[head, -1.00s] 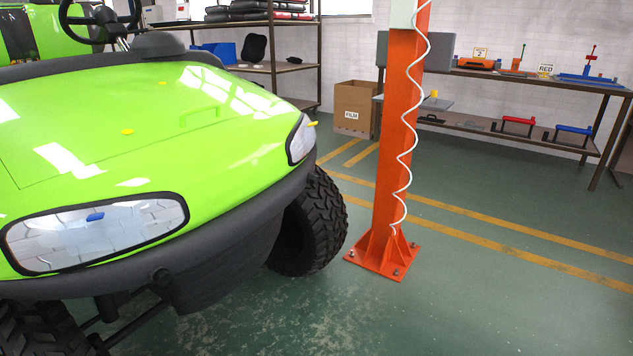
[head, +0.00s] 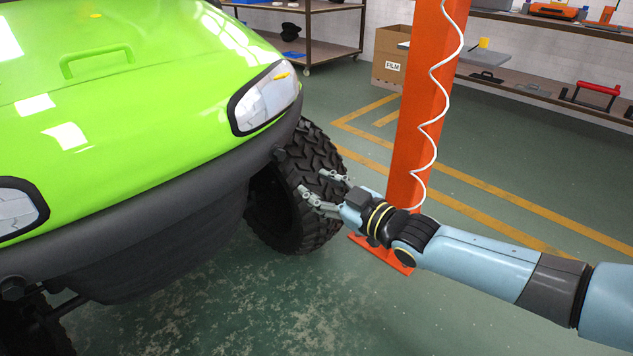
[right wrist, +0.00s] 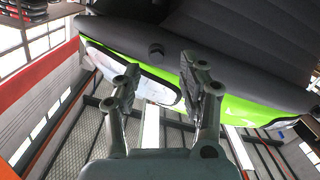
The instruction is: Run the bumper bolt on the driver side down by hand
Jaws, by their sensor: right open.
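The green cart's dark grey bumper (head: 180,228) runs under its hood in the head view. A dark bolt head (right wrist: 155,50) sticks out of the bumper (right wrist: 225,40) in the right wrist view. A small dark knob (head: 279,154) at the bumper's near-wheel end in the head view looks like the same bolt. My right gripper (head: 312,182) is open and empty, in front of the front wheel, pointing at the bumper end. In the wrist view the bolt head lies beyond and between the open fingertips (right wrist: 160,68), apart from them. My left gripper is out of view.
The front tyre (head: 275,215) stands just behind the gripper. An orange post (head: 415,130) with a white coiled cable rises close behind my right wrist. A cardboard box (head: 400,65) and shelving stand farther back. The floor in front of the cart is clear.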

